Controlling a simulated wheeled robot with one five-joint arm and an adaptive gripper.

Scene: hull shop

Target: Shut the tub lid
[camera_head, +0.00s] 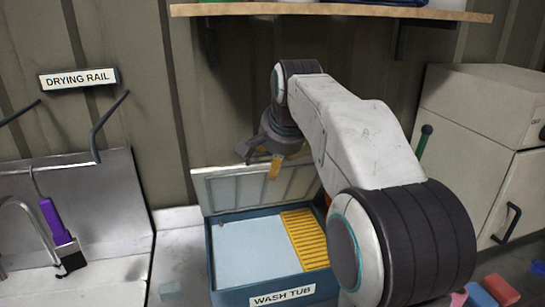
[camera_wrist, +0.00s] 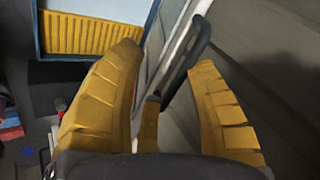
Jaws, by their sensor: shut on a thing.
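The wash tub (camera_head: 229,297) is a blue box with a pale inside, its front labelled "WASH TUB". Its pale panelled lid (camera_head: 222,190) stands raised at the back edge, leaning near the wall. My gripper (camera_head: 262,160) is at the lid's top edge. In the wrist view, its yellow fingers (camera_wrist: 168,58) are around the dark lid handle (camera_wrist: 193,48), and the lid (camera_wrist: 168,28) shows edge-on beside it. The exact finger contact is partly hidden. A yellow slatted rack (camera_head: 305,240) is in the tub's right part; it also shows in the wrist view (camera_wrist: 90,33).
A shelf (camera_head: 330,11) hangs above my arm. A pale cabinet (camera_head: 475,130) stands at right. At left are a sink with a purple-handled brush (camera_head: 55,222) and the drying rail (camera_head: 97,130). Colored blocks (camera_head: 500,289) lie at lower right. The space above the tub's opening looks clear.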

